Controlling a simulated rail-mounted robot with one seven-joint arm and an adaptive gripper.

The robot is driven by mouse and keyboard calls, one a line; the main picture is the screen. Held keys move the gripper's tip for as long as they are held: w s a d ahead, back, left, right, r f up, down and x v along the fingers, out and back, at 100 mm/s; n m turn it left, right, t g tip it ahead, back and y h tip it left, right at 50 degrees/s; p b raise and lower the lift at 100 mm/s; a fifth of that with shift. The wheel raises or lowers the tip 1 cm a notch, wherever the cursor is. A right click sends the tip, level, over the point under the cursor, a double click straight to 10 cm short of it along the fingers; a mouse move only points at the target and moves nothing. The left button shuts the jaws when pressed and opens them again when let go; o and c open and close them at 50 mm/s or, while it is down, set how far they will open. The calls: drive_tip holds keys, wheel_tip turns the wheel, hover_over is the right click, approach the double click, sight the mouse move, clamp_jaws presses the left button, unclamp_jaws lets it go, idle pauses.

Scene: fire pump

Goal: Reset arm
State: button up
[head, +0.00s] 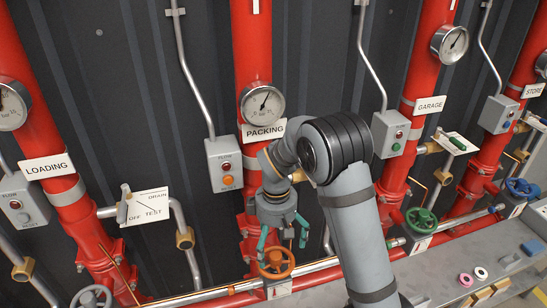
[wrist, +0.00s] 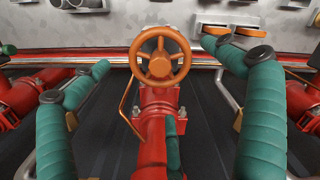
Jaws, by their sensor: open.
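My gripper (head: 283,238) hangs pointing down in front of the red PACKING pipe (head: 252,50), just above the orange handwheel (head: 276,263). Nothing is held. My arm bends at the elbow and hides part of the PACKING pipe and the wall behind it.
The PACKING gauge (head: 262,104) and grey switch box (head: 223,164) are close to my arm's left. A green handwheel (head: 421,220) and GARAGE pipe (head: 412,80) stand to the right. A grey bench (head: 440,275) with small rings runs along the lower right.

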sight(276, 255)
wheel_tip(276, 255, down, 7)
drive_tip(key=b, duration=0.5)
drive_tip(key=shift+r, duration=0.1)
drive_tip(key=shift+r+p, duration=0.35)
drive_tip(key=shift+p, duration=0.15)
drive_tip(key=shift+n, duration=0.7)
drive_tip(key=shift+f, duration=0.1)
